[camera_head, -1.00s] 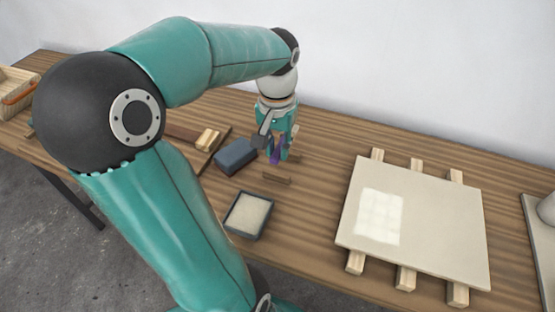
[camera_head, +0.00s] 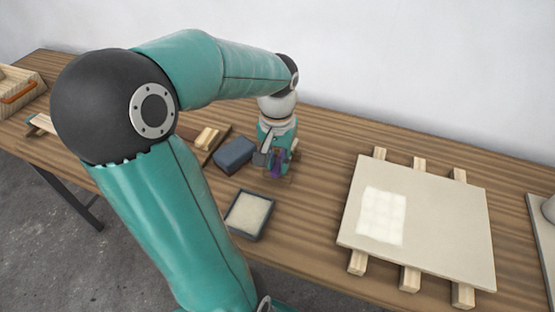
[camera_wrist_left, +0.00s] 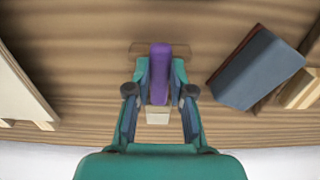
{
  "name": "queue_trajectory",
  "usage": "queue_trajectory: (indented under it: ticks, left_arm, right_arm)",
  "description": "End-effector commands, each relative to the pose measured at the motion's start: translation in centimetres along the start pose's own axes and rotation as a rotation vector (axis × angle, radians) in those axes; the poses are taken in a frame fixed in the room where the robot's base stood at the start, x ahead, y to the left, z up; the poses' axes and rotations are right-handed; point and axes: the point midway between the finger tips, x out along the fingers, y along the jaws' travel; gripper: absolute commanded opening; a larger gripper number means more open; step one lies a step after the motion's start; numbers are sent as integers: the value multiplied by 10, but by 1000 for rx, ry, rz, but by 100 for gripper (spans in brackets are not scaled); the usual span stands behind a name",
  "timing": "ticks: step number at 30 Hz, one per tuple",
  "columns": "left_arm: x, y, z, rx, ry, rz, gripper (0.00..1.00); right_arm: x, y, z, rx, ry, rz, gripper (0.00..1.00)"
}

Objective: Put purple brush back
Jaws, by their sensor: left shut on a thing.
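My left gripper (camera_head: 277,168) is shut on the purple brush (camera_head: 275,172), low over the table. In the left wrist view the brush (camera_wrist_left: 160,70) lies between the fingers (camera_wrist_left: 160,98), its purple handle pointing up the picture and a pale block-like end below. A small wooden bar (camera_wrist_left: 140,47) on the table crosses behind the handle's tip. The fingers cover much of the brush in the head view. I cannot tell whether the brush touches the bar or the table. My right gripper is not in view.
A blue-grey block (camera_head: 234,153) stands just left of the gripper. A dark-rimmed tray (camera_head: 231,231) with pale filling lies in front. A large pale panel (camera_head: 440,225) rests on wooden battens to the right. Bare tabletop (camera_head: 325,170) lies between gripper and panel.

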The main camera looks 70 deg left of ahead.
Motion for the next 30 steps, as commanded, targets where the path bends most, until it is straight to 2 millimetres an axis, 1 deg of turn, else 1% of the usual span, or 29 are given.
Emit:
queue_trajectory:
  ticks: [1,3,5,13,17,20,23,30]
  left_arm:
    - [0,0,0,0,0,0,27]
    - [0,0,0,0,0,0,38]
    - [0,0,0,0,0,0,47]
    - [0,0,0,0,0,0,47]
    - [-6,0,0,-1,0,0,47]
    - [-17,0,-1,-1,1,0,47]
    - [-31,0,-2,-1,6,0,47]
    - [-83,0,-2,0,7,2,47]
  right_arm:
    - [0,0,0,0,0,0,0]
    - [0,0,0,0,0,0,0]
    - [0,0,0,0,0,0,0]
    - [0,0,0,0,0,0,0]
    - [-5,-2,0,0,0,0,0]
    - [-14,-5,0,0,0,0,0]
    - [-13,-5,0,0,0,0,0]
    - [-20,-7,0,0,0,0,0]
